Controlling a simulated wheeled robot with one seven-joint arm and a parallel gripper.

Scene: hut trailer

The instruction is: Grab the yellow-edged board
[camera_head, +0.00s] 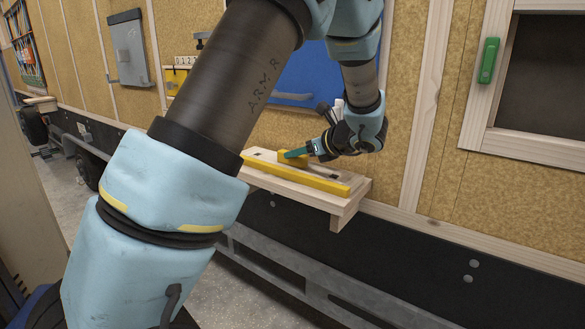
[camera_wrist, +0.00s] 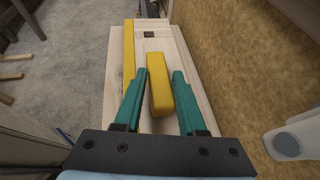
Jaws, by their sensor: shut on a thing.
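A pale wooden board (camera_head: 356,184) with a long yellow strip (camera_head: 300,178) along its front edge juts from the wall. In the wrist view the board (camera_wrist: 178,52) runs away from me, with the yellow strip (camera_wrist: 129,55) on its left side. A yellow block (camera_wrist: 158,88) stands on the board, and it also shows in the head view (camera_head: 290,157). My gripper (camera_head: 297,153) has teal fingers and is shut on this block, one finger on each side. I cannot tell whether the block is fixed to the board.
A tan wall runs close along the board's right side in the wrist view. A framed window (camera_head: 540,85) with a green handle (camera_head: 488,60) is at the right. A blue panel (camera_head: 308,75) hangs behind my arm. Grey floor (camera_wrist: 50,75) lies open left of the board.

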